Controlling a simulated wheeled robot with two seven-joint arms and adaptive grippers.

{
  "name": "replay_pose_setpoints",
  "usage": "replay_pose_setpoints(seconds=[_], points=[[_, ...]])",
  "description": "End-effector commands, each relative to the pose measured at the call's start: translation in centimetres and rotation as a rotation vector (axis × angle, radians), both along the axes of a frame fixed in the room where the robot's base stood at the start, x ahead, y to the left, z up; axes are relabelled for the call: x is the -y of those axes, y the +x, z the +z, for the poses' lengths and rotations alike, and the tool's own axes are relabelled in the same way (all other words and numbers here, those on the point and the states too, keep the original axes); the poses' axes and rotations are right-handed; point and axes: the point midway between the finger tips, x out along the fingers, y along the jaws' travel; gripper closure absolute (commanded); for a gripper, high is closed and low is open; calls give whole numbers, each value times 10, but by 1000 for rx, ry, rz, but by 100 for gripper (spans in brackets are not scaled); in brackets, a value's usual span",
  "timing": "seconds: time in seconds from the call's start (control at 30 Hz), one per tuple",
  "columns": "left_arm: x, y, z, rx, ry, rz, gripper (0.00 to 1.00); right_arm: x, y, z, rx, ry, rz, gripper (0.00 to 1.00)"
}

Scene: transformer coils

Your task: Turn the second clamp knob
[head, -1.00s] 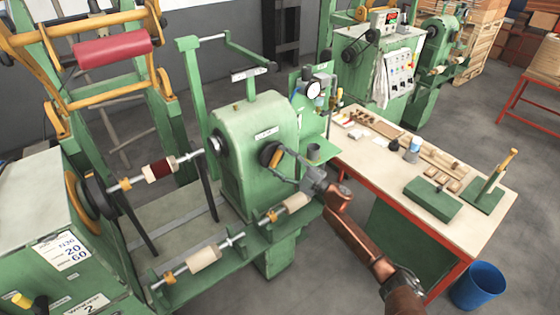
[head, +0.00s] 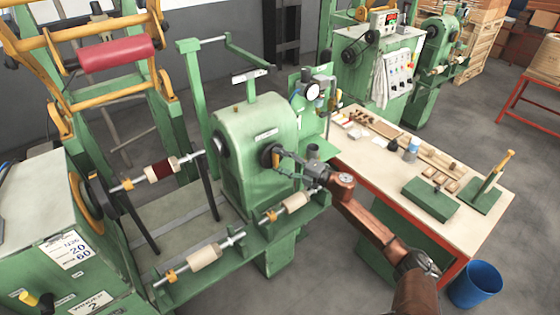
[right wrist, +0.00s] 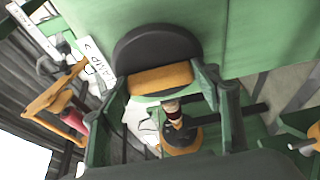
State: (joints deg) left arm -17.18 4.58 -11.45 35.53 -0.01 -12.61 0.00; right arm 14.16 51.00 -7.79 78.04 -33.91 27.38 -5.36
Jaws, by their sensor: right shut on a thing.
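The clamp knob is a dark round disc with an orange grip bar. It sits on the end face of the green headstock (head: 258,140). The knob (right wrist: 157,50) fills the upper middle of the right wrist view, beside a white label (right wrist: 95,62) reading "CLAMP". My right gripper (head: 279,155) reaches the knob from the right in the head view. In the right wrist view, its fingers (right wrist: 162,80) stand on both sides of the orange bar, shut on it. The bar lies nearly level there. In the head view the gripper covers much of the knob. My left gripper is not in view.
A dial gauge (head: 312,91) stands on a green bracket behind my right gripper. A lower shaft with pale spools (head: 205,257) runs below the headstock. The workbench (head: 385,170) with small parts is on the right, a blue bin (head: 476,284) beside it.

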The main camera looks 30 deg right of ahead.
Motion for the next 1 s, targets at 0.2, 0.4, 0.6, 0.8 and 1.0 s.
replay_pose_setpoints(seconds=[0.2,0.4,0.6,0.8,1.0], points=[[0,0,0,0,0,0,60,0,0,-2,1,-12,-1,66],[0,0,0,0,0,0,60,0,0,-1,1,-12,-1,40],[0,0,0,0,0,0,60,0,0,-1,1,-10,0,26],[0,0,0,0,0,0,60,0,0,0,1,-7,0,25],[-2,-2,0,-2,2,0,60,3,-5,-1,1,-8,0,25]])
